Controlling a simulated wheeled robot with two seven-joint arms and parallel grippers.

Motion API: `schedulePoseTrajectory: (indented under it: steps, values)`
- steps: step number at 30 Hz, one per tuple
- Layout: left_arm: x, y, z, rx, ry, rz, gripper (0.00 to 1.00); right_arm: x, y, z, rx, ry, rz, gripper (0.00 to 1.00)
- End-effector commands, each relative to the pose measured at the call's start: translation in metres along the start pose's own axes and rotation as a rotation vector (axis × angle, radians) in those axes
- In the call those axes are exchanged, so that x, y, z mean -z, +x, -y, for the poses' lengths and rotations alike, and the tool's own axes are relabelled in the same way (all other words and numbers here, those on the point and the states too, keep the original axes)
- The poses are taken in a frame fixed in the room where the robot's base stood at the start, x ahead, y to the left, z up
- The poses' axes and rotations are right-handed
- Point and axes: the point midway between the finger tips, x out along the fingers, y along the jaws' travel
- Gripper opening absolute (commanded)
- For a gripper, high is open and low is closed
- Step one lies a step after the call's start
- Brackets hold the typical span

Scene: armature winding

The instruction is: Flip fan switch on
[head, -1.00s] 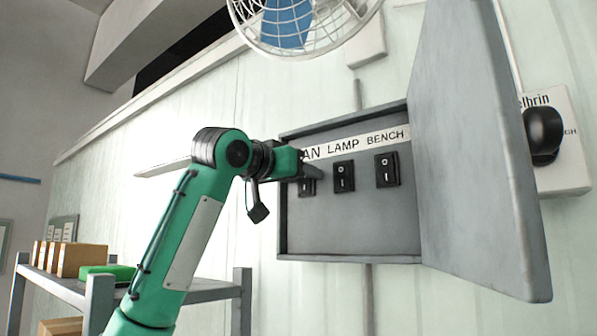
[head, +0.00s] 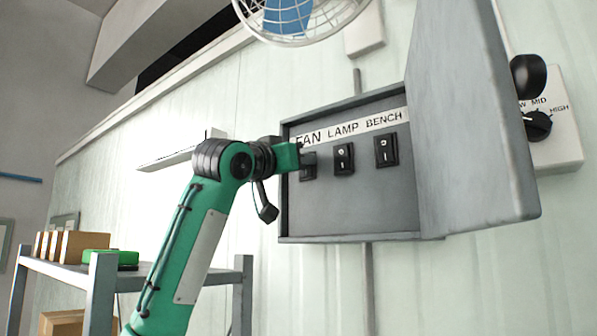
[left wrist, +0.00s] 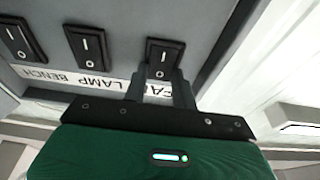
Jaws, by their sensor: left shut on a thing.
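The fan switch (head: 308,172) is a black rocker under the FAN label (head: 309,138), leftmost in the grey switch box (head: 350,215). My left gripper (head: 309,158) reaches it from the left and covers its upper part in the head view. In the left wrist view, which shows the panel upside down, the two fingers (left wrist: 161,85) are at the O end of the fan switch (left wrist: 164,50). The gripper is shut on the switch. Its bar and O marks show, but I cannot tell which way the rocker is tilted. My right gripper is not in view.
The lamp switch (head: 344,158) and bench switch (head: 386,150) are close to the right. The open box door (head: 470,120) blocks the right side. A caged fan (head: 295,15) hangs above. A dial box (head: 560,140) is beyond the door. A shelf (head: 60,270) stands lower left.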

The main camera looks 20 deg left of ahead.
Motion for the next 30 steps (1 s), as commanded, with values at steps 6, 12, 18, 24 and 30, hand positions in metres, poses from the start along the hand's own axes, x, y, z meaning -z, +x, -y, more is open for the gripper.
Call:
schedulePoseTrajectory:
  steps: [6, 12, 18, 24, 30]
  values:
    - [0.0, 0.0, 0.0, 0.0, 0.0, -0.014, 0.04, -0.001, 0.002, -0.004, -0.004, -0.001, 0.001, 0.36]
    - [0.0, 0.0, 0.0, 0.0, 0.0, -0.014, 0.37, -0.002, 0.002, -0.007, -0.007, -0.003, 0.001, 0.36]
    - [0.0, 0.0, 0.0, 0.0, 0.0, -0.013, 0.49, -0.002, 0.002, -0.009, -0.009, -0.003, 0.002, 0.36]
    - [-0.001, -0.002, 0.0, 0.0, 0.001, -0.013, 0.49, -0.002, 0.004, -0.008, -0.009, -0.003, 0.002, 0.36]
    - [-0.004, -0.025, 0.001, 0.001, 0.001, -0.017, 0.49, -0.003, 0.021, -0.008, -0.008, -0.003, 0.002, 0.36]
